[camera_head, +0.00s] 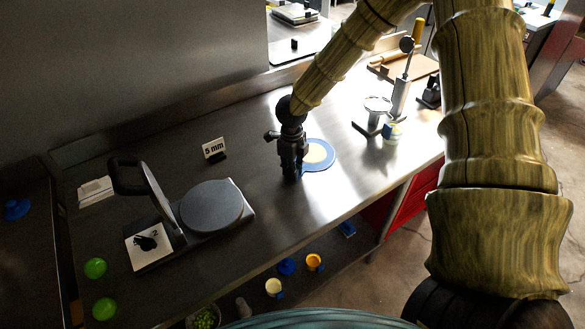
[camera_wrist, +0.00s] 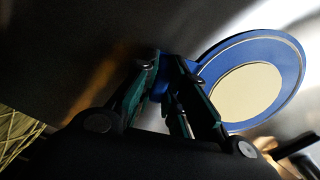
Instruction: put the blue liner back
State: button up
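The blue liner (camera_head: 329,164) is a flat round blue sheet lying on the steel counter, with a cream disc (camera_head: 317,153) on it. In the wrist view the liner (camera_wrist: 292,65) and cream disc (camera_wrist: 246,92) lie right of the fingers. A blue part of it seems to reach between the fingertips. My gripper (camera_head: 290,176) points down at the liner's left edge; in the wrist view its fingers (camera_wrist: 165,66) are close together around that blue part. Whether they clamp it is unclear. A press with a round grey plate (camera_head: 211,206) stands open at left, its lid raised.
A "5 mm" sign (camera_head: 214,149) stands behind the press. White sheets (camera_head: 95,191) and green balls (camera_head: 95,268) lie at left. A stand with a round top (camera_head: 377,104) is at right. The counter (camera_head: 262,207) between press and gripper is clear.

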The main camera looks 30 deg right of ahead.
jog(key=o, duration=0.4)
jog(key=shift+r, duration=0.1)
notch_tip(320, 180, up, 12)
jog(key=shift+f+b, duration=0.1)
jog(key=shift+b, duration=1.05)
